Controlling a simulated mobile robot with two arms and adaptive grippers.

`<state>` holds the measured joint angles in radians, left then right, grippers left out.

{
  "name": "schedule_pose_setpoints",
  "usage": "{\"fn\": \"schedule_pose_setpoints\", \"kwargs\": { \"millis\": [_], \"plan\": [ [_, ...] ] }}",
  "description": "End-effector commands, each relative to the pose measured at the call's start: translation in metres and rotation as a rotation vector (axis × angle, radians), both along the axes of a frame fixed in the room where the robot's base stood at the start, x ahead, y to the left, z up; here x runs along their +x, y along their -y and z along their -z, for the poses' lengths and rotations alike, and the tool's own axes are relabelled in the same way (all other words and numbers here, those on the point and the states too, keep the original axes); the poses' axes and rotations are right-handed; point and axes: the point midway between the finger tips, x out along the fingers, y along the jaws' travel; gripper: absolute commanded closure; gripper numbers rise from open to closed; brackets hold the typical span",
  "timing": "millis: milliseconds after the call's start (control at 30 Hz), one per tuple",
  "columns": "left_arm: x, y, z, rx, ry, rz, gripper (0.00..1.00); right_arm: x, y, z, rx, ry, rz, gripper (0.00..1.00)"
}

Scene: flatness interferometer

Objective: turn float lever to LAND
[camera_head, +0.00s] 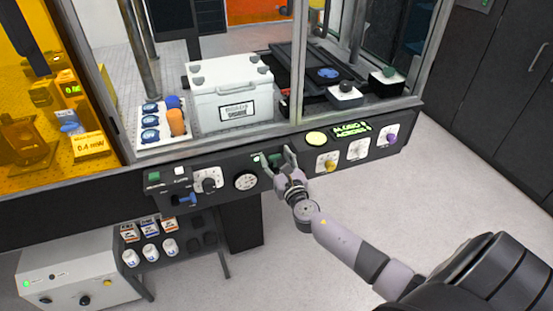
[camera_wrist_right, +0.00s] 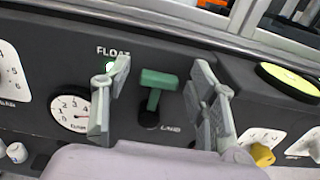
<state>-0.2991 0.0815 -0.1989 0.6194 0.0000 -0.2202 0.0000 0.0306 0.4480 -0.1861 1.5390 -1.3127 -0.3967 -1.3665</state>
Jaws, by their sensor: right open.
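The float lever (camera_wrist_right: 155,88) is a green T-shaped handle on the dark front panel, in the right wrist view. Its handle stands up, with its dark pivot below. The word FLOAT is at upper left of it, beside a lit green lamp; a small label that seems to read LAND is at lower right. My right gripper (camera_wrist_right: 158,98) is open, with one finger on either side of the lever and a gap to each. In the head view my right gripper (camera_head: 277,158) is at the panel and largely hides the lever. My left gripper is not in view.
A round gauge (camera_wrist_right: 74,108) is left of the lever. A lit green-yellow disc (camera_wrist_right: 292,80) and a yellow knob (camera_wrist_right: 262,155) are to the right. The window frame edge (camera_head: 297,65) rises above the panel. The floor (camera_head: 440,185) in front is clear.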

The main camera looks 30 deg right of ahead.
Motion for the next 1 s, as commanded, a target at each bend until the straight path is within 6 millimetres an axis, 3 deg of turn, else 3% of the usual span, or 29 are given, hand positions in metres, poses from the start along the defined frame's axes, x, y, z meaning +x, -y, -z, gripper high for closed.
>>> {"fn": "schedule_pose_setpoints", "kwargs": {
  "millis": [167,800,1000],
  "plan": [
    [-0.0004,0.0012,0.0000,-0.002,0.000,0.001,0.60,-0.0004,-0.0001,0.0002,0.000,0.000,0.000,0.53],
    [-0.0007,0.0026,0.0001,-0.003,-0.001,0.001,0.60,-0.0006,0.0000,0.0002,0.000,0.000,0.000,0.95],
    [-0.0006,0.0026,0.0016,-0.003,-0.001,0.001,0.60,-0.0008,0.0007,0.0008,0.014,0.003,0.000,0.95]
  ]
}}
